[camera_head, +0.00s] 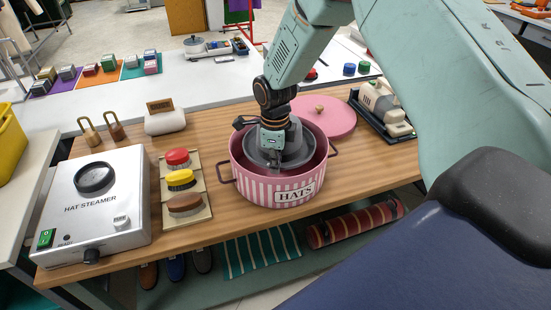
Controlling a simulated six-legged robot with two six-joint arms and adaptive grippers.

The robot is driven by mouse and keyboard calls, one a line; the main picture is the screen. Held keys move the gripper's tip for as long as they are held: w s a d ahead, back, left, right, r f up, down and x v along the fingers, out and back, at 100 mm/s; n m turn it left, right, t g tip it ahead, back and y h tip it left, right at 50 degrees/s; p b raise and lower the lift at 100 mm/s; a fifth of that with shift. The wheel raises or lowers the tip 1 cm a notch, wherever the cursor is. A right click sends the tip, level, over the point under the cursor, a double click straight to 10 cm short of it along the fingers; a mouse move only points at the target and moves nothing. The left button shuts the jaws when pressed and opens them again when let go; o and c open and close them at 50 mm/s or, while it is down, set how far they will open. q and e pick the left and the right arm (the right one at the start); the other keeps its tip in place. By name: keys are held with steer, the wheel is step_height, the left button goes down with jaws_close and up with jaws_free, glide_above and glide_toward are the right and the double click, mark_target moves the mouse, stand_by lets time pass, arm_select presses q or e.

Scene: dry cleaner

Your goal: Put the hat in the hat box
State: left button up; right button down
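The grey hat (297,160) is inside the pink-and-white striped hat box (257,188), which is marked HATS and stands on the wooden table. The hat's brim lies below the box rim. My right gripper (274,158) reaches down from above into the open box, at the hat's crown. Its fingertips are small and dark against the hat, so I cannot tell whether they hold it. The pink round lid (328,117) with a wooden knob lies flat behind the box. My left gripper is not in view.
A hat steamer (95,205) stands at the left of the table. A rack of red, yellow and brown brushes (186,207) is just left of the box. A beige device on a dark tray (383,106) stands to the right. Bare wood shows in front of the white roll (165,122).

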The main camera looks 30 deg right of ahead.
steer(key=shift+f+b, duration=1.45)
steer(key=shift+f, duration=2.25)
steer(key=c, duration=1.4)
jaws_free()
steer(key=shift+c, duration=0.2)
steer(key=shift+r, duration=0.1)
step_height(320, 180, up, 12)
steer(key=shift+a+f, duration=0.1)
steer(key=shift+s, duration=0.15)
